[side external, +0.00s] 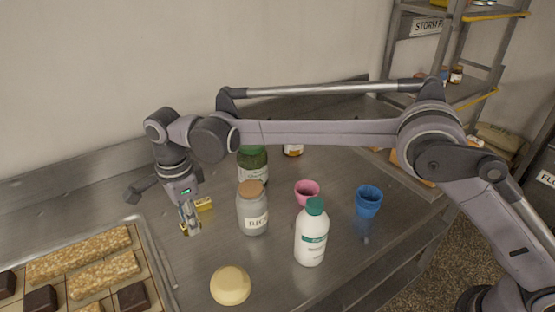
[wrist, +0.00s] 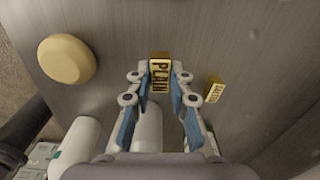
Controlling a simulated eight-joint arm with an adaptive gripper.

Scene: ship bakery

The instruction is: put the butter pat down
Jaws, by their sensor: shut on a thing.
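My gripper (wrist: 161,68) is shut on a small gold-wrapped butter pat (wrist: 160,77) with dark lettering, held between the fingertips in the wrist view. In the side view my gripper (side external: 190,230) points down low over the steel counter, and a bit of the held pat (side external: 183,227) shows at the fingers. I cannot tell whether the pat touches the counter. A second gold block (wrist: 214,90) lies apart to the right in the wrist view; in the side view this block (side external: 204,204) lies just behind the fingers.
A baking tray (side external: 158,255) with bars and dark squares is left of my gripper. A lidded glass jar (side external: 252,212) stands close right, a green-lidded jar (side external: 253,168) behind. A pale round (side external: 231,285), white bottle (side external: 311,240), pink cup (side external: 307,191) and blue cup (side external: 368,202) are farther off.

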